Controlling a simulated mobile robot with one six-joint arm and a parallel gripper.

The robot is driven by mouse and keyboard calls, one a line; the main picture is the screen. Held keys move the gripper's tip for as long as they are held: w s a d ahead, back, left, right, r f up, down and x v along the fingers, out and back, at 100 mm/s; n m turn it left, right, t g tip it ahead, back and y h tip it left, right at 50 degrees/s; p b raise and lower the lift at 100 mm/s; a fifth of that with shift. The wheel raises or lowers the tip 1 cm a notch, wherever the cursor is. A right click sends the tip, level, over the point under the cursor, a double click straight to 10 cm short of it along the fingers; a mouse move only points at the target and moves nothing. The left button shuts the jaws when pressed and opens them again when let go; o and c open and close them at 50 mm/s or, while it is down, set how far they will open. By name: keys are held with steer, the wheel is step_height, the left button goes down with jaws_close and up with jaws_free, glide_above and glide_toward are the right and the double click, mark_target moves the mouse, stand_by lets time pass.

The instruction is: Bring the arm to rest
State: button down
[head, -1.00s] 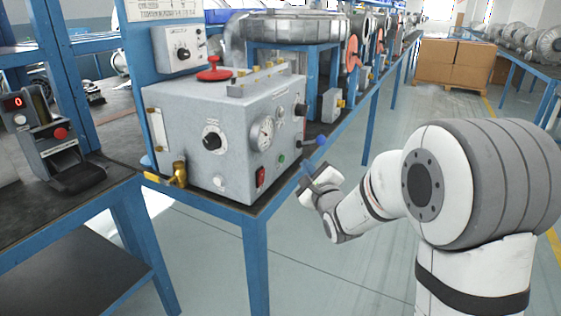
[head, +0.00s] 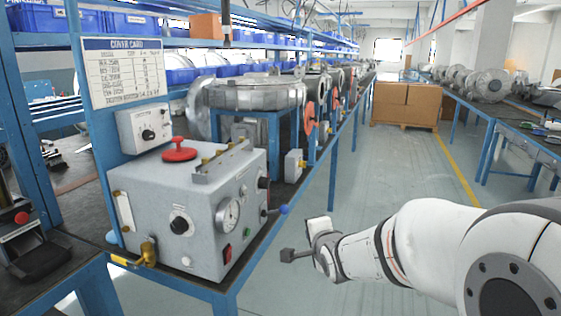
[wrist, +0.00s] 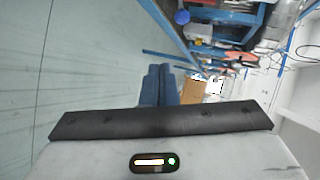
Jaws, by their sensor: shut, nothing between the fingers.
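My arm (head: 420,250) reaches in from the right of the head view, over the aisle floor. My gripper (head: 288,256) is at its end, small and dark, pointing left. In the wrist view the two blue fingers (wrist: 158,85) lie side by side, shut with nothing between them. The gripper is apart from the grey test box (head: 200,205), to the right of it and below the blue-knobbed lever (head: 284,210) in the picture. The blue knob also shows in the wrist view (wrist: 182,17), beyond the fingers.
The blue bench (head: 228,303) carries the box and runs back along the left. Cardboard boxes (head: 406,103) stand down the aisle. Another bench (head: 520,135) stands at right. The floor (head: 385,170) between is clear.

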steer(key=s+d+r+n+g+h+p, duration=0.1)
steer(key=s+d+r+n+g+p, duration=0.1)
steer(key=s, duration=0.7)
steer(key=s+d+r+n+g+p, duration=0.3)
steer(key=s+r+n+g+p, duration=0.2)
steer(key=s+r+n+p, duration=0.1)
steer(key=s+d+r+n+g+h+p, duration=0.1)
steer(key=s+d+r+n+g+p, duration=0.2)
steer(key=s, duration=0.9)
steer(key=r+n+p, duration=0.1)
steer(key=n+p, duration=0.2)
steer(key=p, duration=0.1)
steer(key=shift+s+r+h, duration=0.15)
steer(key=shift+r+h, duration=0.1)
steer(key=shift+h, duration=0.05)
